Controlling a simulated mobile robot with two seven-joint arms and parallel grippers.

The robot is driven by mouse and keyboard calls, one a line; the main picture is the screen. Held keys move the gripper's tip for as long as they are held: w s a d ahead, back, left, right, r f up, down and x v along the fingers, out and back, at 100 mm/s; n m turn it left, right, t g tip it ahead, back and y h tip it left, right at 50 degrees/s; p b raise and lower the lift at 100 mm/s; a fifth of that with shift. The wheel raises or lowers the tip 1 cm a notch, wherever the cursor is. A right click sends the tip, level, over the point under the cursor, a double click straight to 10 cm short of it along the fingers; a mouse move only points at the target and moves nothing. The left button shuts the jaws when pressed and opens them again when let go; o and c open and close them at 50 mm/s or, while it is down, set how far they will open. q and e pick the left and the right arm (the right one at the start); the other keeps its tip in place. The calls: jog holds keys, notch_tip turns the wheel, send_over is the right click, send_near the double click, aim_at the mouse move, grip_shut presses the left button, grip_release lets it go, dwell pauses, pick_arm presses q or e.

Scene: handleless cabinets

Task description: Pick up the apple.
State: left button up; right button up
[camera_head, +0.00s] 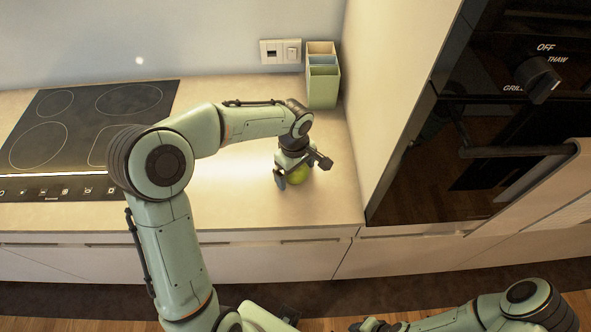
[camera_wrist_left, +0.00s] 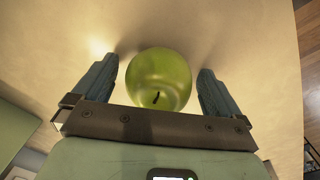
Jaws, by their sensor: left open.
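A green apple (camera_head: 298,176) stands on the beige countertop, close to its front edge and near the tall oven cabinet. My left gripper (camera_head: 303,173) points down over the apple and partly hides it in the head view. In the left wrist view the apple (camera_wrist_left: 160,80) sits between the two open fingers of my left gripper (camera_wrist_left: 157,75). A gap shows on each side of the apple there, so the fingers look apart from it. My right arm shows at the bottom right of the head view; its gripper end (camera_head: 372,325) is small and partly cut off.
A green box with compartments (camera_head: 323,88) stands behind the gripper against the wall. A black cooktop (camera_head: 85,135) is at the left. The oven cabinet wall (camera_head: 392,100) rises close to the right. The counter between cooktop and apple is clear.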

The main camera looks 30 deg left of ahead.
pick_arm(q)
jog(key=c, duration=1.2)
